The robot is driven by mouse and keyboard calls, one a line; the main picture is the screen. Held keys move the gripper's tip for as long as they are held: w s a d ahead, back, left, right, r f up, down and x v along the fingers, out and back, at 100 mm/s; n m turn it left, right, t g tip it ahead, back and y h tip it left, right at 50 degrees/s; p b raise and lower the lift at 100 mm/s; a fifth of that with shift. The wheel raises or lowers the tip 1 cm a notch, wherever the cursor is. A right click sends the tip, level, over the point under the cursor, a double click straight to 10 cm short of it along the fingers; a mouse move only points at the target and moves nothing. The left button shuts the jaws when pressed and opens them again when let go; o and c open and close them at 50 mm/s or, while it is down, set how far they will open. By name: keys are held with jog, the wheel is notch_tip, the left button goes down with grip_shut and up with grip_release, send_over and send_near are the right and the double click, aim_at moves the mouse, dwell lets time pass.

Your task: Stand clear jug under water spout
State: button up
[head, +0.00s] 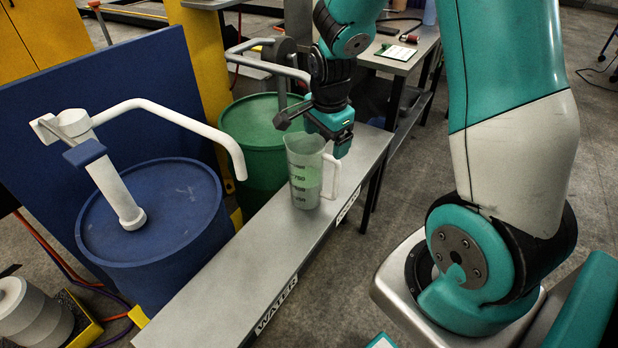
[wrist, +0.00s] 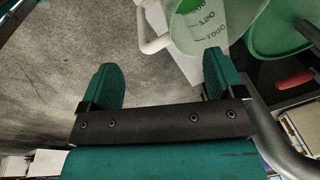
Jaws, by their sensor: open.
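The clear jug (head: 304,176) stands upright on the narrow grey bench, in front of the green drum. It has dark scale marks, a white handle on its right side and a pale green tint in its lower part. My gripper (head: 330,150) is just behind and above the jug's handle side. In the wrist view my gripper (wrist: 163,80) has its two fingers wide apart with nothing between them, and the jug (wrist: 205,20) shows beyond the fingertips, upside down. The water spout (head: 190,122) is a bent white pipe on the blue drum (head: 150,235), left of the jug.
The grey bench (head: 222,270) has a WATER label at its near end and is bare there. The green drum (head: 250,150) has a grey pump with its own spout (head: 270,68). A worktable (head: 405,62) with small items stands behind right.

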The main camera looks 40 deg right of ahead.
aim_at(314, 176)
notch_tip(314, 176, down, 9)
jog(key=w, duration=0.1)
jog(key=shift+w+d+b, duration=0.15)
jog(key=shift+d+b, duration=0.25)
jog(key=shift+r, duration=0.15)
grip_shut()
dwell(1.1)
